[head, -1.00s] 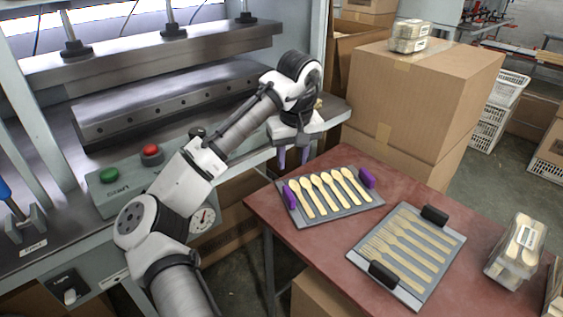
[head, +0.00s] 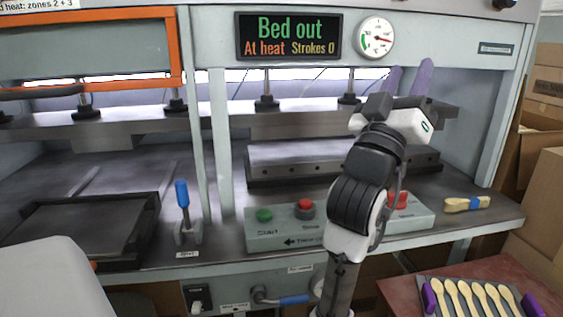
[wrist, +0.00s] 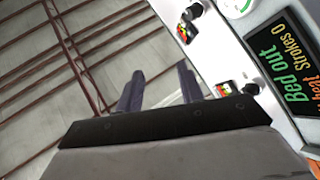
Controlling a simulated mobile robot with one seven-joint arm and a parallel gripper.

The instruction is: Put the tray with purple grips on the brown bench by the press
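The tray with purple grips (head: 470,279) lies at the lower right of the head view, cut off by the bottom edge. It holds several wooden spoons and has a purple grip at each end. It rests on the reddish-brown bench (head: 402,291). My gripper (head: 408,80) is raised in front of the press (head: 225,110), fingers pointing up, well above and left of the tray. Its two purple fingers stand apart with nothing between them. The wrist view shows the same empty fingers (wrist: 160,90) against the ceiling.
The press display (head: 288,36) reads "Bed out, At heat, Strokes 0". A control box (head: 330,230) with green and red buttons sits on the press ledge. Cardboard boxes (head: 550,190) stand at the right.

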